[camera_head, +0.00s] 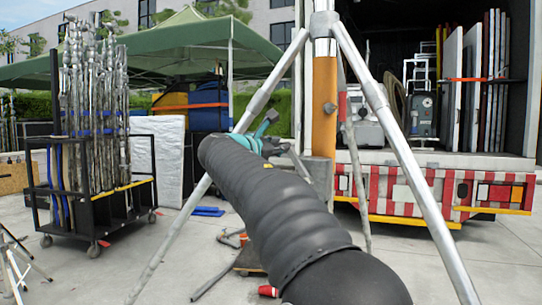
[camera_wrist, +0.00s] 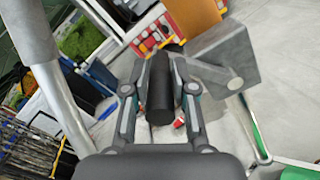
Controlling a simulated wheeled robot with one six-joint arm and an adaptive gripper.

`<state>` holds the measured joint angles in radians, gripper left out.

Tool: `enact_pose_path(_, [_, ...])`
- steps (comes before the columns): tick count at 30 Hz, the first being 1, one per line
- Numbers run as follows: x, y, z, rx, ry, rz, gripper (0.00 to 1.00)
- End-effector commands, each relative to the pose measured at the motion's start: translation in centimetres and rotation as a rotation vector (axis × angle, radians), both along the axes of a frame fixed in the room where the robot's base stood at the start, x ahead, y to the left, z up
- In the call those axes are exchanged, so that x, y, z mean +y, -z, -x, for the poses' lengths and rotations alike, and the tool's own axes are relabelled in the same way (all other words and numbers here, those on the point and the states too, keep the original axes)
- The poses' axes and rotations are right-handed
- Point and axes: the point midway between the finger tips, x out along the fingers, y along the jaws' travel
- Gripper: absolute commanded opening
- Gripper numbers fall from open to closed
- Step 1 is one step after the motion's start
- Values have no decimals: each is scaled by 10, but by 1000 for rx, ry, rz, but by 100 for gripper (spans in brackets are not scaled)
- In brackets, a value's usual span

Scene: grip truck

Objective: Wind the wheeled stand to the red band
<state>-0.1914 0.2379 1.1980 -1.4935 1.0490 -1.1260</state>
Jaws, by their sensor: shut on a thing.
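The wheeled stand (camera_head: 375,95) is a silver tripod with splayed legs, rising in front of the truck. Its upright column has a tan-orange section (camera_head: 325,95) and a grey block (camera_head: 318,172) lower down. The grey block also seems to show in the wrist view (camera_wrist: 222,62). My gripper (camera_head: 278,138) is beside the column, partly hidden by my dark arm. In the wrist view my gripper (camera_wrist: 160,82) is shut on a black cylindrical handle (camera_wrist: 160,100), with one finger on each side. I cannot make out a clear red band on the column. The stand's wheels are not clearly visible.
A black cart (camera_head: 100,205) with upright poles stands at left. The truck's open back (camera_head: 450,190) holds panels and equipment. A blue item (camera_head: 208,211), pipes and a small red-orange object (camera_head: 268,291) lie on the pavement. A green canopy (camera_head: 180,45) stands behind.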

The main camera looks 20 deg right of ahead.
Motion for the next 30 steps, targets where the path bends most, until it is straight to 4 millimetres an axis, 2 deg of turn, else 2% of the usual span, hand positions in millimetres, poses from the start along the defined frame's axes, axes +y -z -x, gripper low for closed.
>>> enact_pose_path(1, [-4,-12,7,-12,0,3,1])
enact_pose_path(2, [-6,-14,9,-11,0,4,1])
enact_pose_path(7, [-13,-15,17,-9,1,3,0])
enact_pose_path(14, [-33,-17,38,-5,4,1,0])
enact_pose_path(25, [-31,-8,35,0,3,0,0])
enact_pose_path(26, [-31,-8,35,0,3,0,6])
enact_pose_path(30, [-30,-7,35,0,2,0,41])
